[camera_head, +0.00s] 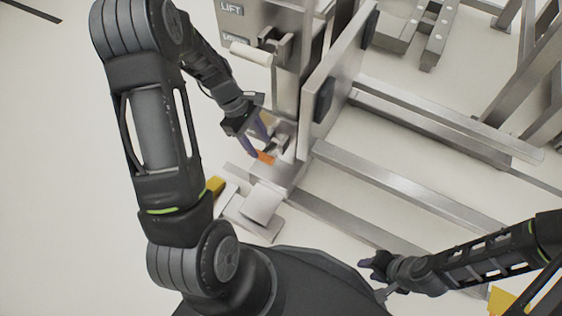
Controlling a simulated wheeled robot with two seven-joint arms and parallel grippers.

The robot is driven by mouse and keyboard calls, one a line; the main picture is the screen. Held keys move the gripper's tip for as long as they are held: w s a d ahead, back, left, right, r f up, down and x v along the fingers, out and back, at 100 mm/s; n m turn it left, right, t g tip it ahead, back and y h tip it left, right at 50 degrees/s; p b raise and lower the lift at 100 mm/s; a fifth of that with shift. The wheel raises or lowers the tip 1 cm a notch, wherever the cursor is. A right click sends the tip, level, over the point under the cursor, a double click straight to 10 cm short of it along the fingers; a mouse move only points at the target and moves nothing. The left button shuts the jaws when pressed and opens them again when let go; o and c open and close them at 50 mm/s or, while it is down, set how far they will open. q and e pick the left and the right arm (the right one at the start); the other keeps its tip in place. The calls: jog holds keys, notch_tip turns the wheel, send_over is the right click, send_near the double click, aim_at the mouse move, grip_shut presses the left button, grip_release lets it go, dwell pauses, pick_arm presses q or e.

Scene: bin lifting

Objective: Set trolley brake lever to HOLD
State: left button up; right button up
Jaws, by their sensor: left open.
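A small orange part (266,157), which looks like the end of the brake lever, sits low on the metal frame near the base of the upright. My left gripper (262,142) is open, with its bluish fingers pointing down at the orange part. One finger is right beside it; I cannot tell whether they touch. Any HOLD marking is not readable here. My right gripper (374,270) is at the lower right, away from the lever, and small and dark; its jaws cannot be made out.
A steel upright panel with a LIFT label (232,8) and a pale roller handle (251,53) stands above the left gripper. A tall metal plate (338,75) rises to its right. Long floor rails (390,190) run right. A grey pedal-like plate (262,204) lies below.

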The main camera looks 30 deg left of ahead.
aim_at(266, 156)
pick_arm(q)
jog(key=shift+b+x, duration=1.6)
jog(key=shift+x, duration=2.35)
grip_shut()
